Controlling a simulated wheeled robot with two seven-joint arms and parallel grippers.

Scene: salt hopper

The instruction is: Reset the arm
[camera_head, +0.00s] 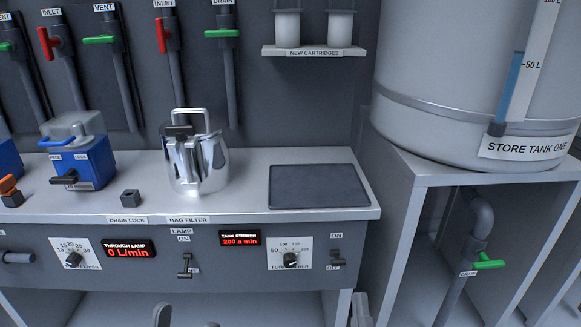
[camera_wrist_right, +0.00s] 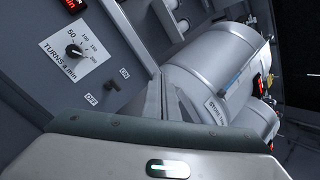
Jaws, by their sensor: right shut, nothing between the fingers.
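Most of my right arm is out of the head view.
The worktop holds a shiny metal jug (camera_head: 190,165), a blue clamp block (camera_head: 85,165) and a dark flat pad (camera_head: 318,186). The panel (camera_head: 210,270) carries dials and switches. A large tank (camera_head: 440,90) stands on a right-hand stand (camera_head: 398,195). A drain pipe (camera_head: 465,250) runs below it.

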